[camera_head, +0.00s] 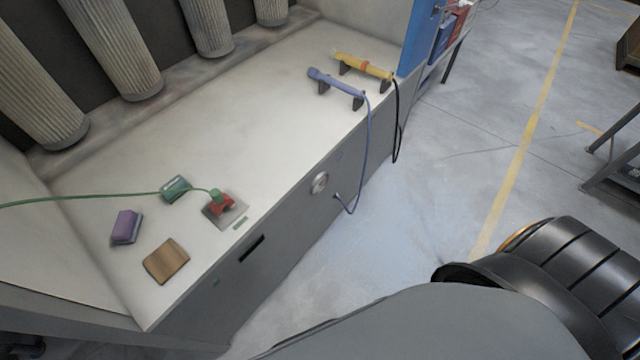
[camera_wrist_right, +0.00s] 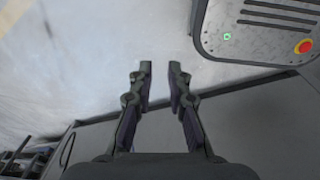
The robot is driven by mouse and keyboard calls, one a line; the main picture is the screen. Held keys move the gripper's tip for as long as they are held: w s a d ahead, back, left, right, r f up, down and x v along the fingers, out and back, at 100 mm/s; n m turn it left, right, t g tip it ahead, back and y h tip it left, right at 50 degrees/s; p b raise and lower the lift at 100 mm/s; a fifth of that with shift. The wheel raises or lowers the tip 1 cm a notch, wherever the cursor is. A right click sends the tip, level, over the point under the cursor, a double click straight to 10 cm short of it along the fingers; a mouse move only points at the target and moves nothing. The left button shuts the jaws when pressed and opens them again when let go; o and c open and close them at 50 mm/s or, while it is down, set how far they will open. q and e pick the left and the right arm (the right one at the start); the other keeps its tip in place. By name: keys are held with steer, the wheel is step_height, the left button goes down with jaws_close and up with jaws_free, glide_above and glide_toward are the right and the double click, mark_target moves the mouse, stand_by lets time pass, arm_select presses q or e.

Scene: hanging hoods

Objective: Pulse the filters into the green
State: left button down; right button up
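My right gripper (camera_wrist_right: 160,72) is open and empty above the grey floor in the right wrist view. My left gripper shows in neither view.
A blue wand (camera_head: 335,86) and a yellow wand (camera_head: 362,65) rest on black stands at the bench's right end, their cords hanging over the front. A purple block (camera_head: 126,226), a green block (camera_head: 175,189) and a brown block (camera_head: 166,261) lie at left.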

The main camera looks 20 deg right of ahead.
jaws_close()
steer(key=shift+d, duration=0.15)
stand_by(0.9)
